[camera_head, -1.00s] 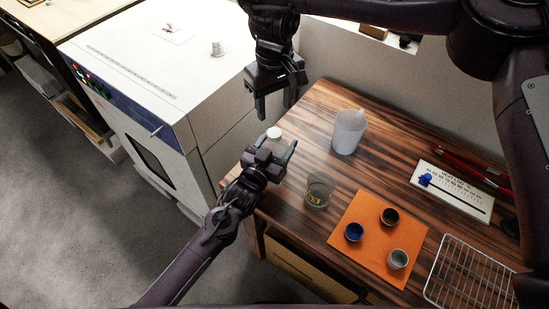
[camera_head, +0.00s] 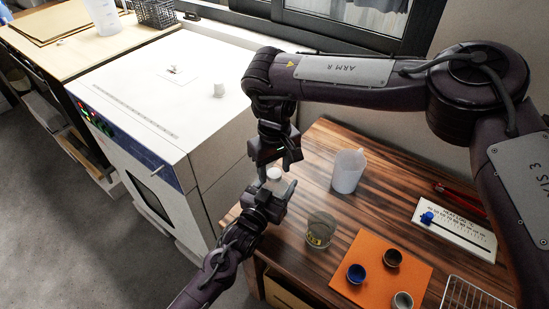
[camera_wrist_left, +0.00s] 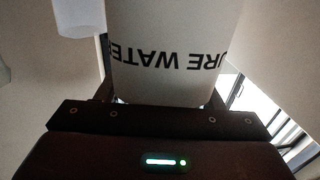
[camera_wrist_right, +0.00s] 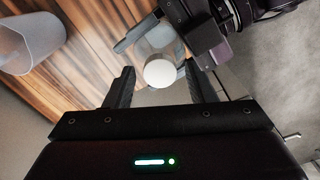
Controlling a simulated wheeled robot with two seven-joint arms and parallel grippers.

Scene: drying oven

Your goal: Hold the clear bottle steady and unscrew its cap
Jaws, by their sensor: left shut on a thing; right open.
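The clear bottle (camera_wrist_left: 175,50) fills the upper middle of the left wrist view, with dark "PURE WATER" lettering partly visible. My left gripper (camera_head: 274,192) is shut on the bottle's body. The bottle's white cap (camera_wrist_right: 160,73) faces the right wrist camera and also shows in the head view (camera_head: 274,174). My right gripper (camera_wrist_right: 162,88) is open above the bottle. Its two fingers stand on either side of the cap in the right wrist view, apart from it. In the head view the right gripper and left gripper hide most of the bottle.
A white translucent beaker (camera_head: 348,171) and a glass jar (camera_head: 320,229) stand on the wooden table close by. An orange mat (camera_head: 357,296) holds small cups. The white oven (camera_head: 140,85) stands to the left. A wire rack (camera_head: 474,294) is at lower right.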

